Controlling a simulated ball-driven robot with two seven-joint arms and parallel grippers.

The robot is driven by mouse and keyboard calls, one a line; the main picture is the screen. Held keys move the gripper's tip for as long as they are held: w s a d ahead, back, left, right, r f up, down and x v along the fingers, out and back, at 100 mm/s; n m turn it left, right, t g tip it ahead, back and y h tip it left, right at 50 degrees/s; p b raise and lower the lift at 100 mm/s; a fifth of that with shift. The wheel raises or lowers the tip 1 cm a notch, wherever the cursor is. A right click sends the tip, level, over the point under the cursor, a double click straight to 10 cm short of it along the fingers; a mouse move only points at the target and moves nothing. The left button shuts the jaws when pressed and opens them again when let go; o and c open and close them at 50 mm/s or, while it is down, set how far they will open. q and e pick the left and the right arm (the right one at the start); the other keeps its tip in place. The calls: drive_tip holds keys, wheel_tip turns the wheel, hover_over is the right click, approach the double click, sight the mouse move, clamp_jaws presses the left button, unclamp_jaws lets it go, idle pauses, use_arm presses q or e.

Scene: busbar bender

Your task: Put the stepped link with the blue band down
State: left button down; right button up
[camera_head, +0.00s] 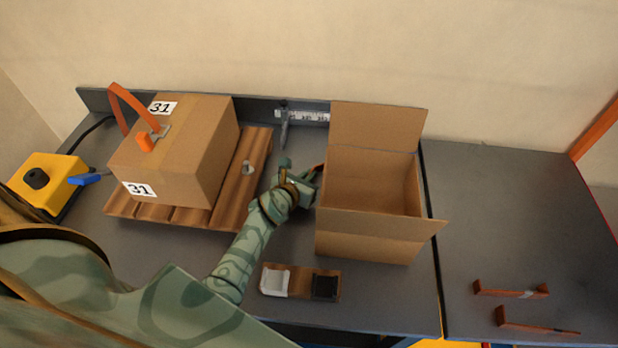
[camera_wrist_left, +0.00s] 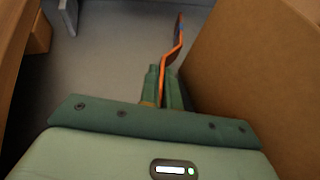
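My left gripper (camera_head: 310,176) is between the boarded pallet and the left side of the open carton, with its tips close to the carton. In the left wrist view its fingers (camera_wrist_left: 163,88) are shut on a thin copper-orange stepped link (camera_wrist_left: 173,52), which sticks out beyond the fingertips. A bluish patch, likely the blue band, shows near its far end. In the head view only a small reddish bit of the link shows by the carton edge. I cannot tell whether the link touches the bench. My right gripper is not in view.
The open carton (camera_head: 362,235) stands right of the gripper. A closed box (camera_head: 190,180) marked 31 sits on a wooden pallet (camera_head: 252,165) at left. A small holder (camera_head: 301,283) lies in front. Two copper-coloured links (camera_head: 511,290) (camera_head: 537,323) lie on the right bench, which is otherwise mostly clear.

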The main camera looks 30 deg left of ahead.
use_arm(q)
drive_tip(key=c, duration=1.6)
unclamp_jaws()
drive_tip(key=shift+f, duration=0.1)
